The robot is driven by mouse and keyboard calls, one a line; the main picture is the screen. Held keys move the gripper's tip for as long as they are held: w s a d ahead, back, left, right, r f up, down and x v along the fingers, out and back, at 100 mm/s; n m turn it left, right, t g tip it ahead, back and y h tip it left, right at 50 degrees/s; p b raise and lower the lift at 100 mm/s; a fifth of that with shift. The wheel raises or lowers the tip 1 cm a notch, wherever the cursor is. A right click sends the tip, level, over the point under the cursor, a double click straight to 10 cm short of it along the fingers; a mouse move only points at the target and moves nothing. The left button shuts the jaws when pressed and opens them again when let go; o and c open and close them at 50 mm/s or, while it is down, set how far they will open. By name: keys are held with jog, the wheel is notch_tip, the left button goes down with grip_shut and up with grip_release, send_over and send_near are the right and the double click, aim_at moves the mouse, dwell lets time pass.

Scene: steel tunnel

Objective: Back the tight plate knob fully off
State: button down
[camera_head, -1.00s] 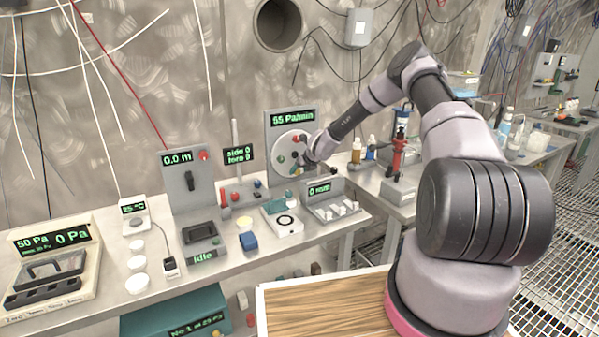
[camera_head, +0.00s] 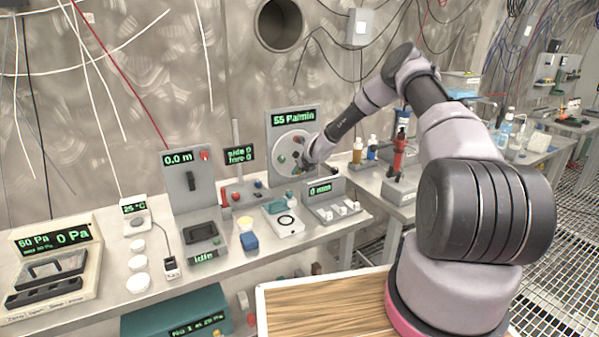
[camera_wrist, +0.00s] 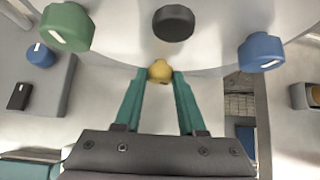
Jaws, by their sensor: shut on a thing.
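A pale round plate (camera_head: 286,144) stands upright on a grey panel under a green "55 Pa/min" readout. In the wrist view the plate (camera_wrist: 205,50) carries a green knob (camera_wrist: 66,26), a black knob (camera_wrist: 173,23) and a blue knob (camera_wrist: 261,52). A small yellow knob (camera_wrist: 160,71) sits at the plate's near edge. My gripper (camera_wrist: 160,78), with teal fingers, is shut on the yellow knob, one finger on each side. In the head view my gripper (camera_head: 303,166) is at the plate's lower right, and the yellow knob cannot be made out there.
A small "0 mm" unit (camera_head: 321,187) stands close below my gripper. A white device with a black ring (camera_head: 287,222) and a blue block (camera_head: 249,241) are nearby on the bench. A red stand (camera_head: 399,154) is to the right. Cables hang on the wall.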

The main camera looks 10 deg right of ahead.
jog(key=h, duration=0.1)
jog(key=n+t+h, duration=0.1)
jog(key=shift+s+a+n+h, duration=0.1)
jog(key=shift+a+n+h, duration=0.2)
jog(key=shift+a+h, duration=0.1)
jog(key=shift+f+n+t+h, duration=0.2)
jog(key=shift+n+t+h, duration=0.55)
jog(key=shift+h, duration=0.45)
jog(key=shift+c, duration=2.4)
grip_release()
jog(key=v, duration=1.1)
jog(key=shift+f, duration=0.1)
